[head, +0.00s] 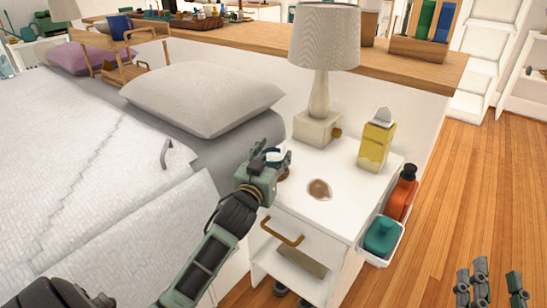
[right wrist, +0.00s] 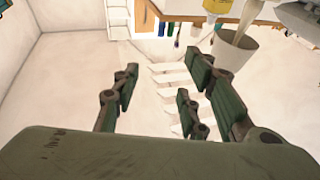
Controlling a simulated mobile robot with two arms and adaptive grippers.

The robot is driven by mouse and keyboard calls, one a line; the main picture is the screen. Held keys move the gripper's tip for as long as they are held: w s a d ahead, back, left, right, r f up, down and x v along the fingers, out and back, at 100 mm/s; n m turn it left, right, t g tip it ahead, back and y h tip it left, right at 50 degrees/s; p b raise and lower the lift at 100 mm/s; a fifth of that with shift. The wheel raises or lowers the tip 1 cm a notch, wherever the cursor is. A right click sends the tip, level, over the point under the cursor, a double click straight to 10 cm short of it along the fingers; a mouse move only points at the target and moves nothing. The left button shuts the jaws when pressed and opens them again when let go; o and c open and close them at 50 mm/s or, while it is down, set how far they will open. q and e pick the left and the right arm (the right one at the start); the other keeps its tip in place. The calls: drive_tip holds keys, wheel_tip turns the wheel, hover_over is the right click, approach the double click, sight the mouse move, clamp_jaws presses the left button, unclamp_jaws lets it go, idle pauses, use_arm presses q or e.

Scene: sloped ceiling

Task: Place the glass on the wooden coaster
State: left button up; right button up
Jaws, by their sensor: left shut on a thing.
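The wooden coaster (head: 319,189) appears as a small brown, irregular round piece lying flat on the white nightstand top. My left gripper (head: 272,163) is at the nightstand's left edge, left of the coaster and apart from it. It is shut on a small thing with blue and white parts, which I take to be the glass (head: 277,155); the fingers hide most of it. My right gripper (head: 492,287) is low at the right over the wooden floor, open and empty. Its spread fingers also show in the right wrist view (right wrist: 160,103).
A lamp (head: 319,100) and a yellow carton (head: 376,146) stand at the back of the nightstand (head: 345,208). A side bin (head: 378,258) holds orange and teal bottles. The bed lies left. The nightstand top around the coaster is clear.

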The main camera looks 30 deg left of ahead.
use_arm(q)
drive_tip(key=o, duration=1.3)
drive_tip(key=shift+f, duration=0.1)
use_arm(e)
drive_tip(key=shift+r, duration=0.2)
use_arm(q)
drive_tip(key=shift+s+d, duration=0.15)
drive_tip(key=shift+s, duration=0.15)
drive_tip(key=p+v, duration=0.2)
drive_tip(key=v, duration=0.9)
drive_tip(key=s+d+f+m+g+h, duration=0.1)
drive_tip(key=s+d+f+m+h, duration=0.1)
drive_tip(key=d, duration=0.8)
drive_tip(key=s+d+f+m+g+h, duration=0.2)
drive_tip(key=s+d+h, duration=0.3)
drive_tip(key=d, duration=0.6)
drive_tip(key=shift+m, duration=0.6)
use_arm(e)
wheel_tip(320, 180, down, 11)
drive_tip(key=d+g+h, duration=0.1)
drive_tip(key=g, duration=0.4)
drive_tip(key=shift+s+d+g+h, duration=0.3)
drive_tip(key=shift+s+g+h, duration=0.05)
drive_tip(key=shift+g+h, duration=0.05)
